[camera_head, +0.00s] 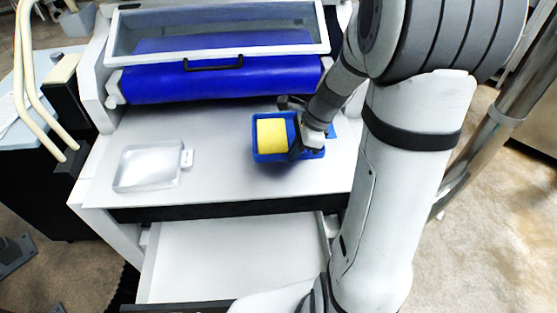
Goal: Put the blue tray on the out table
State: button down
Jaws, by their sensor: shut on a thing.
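The blue tray (269,158) is at the right part of the sheeter's white bed, with a yellow block-like piece (272,135) in it. My gripper (298,146) is at the tray's right side, shut on the tray's edge. My fingers and wrist hide part of that side. I cannot tell whether the tray rests on the bed or is just above it. No table can be clearly told as the out table.
A clear tray (148,168) with a white tab lies on the left of the bed. Behind are the blue roller (220,80) and a clear guard with a black handle (213,63). An open white drawer (235,255) juts out below. A pale blue surface (30,120) is at left.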

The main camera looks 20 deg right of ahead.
jog(key=f, duration=0.3)
jog(key=shift+w+a+f, duration=0.1)
jog(key=shift+w+f, duration=0.1)
jog(key=shift+f, duration=0.15)
jog(key=shift+s+f, duration=0.1)
jog(key=shift+f, duration=1.75)
jog(key=shift+f, duration=0.15)
jog(key=c, duration=1.6)
grip_release()
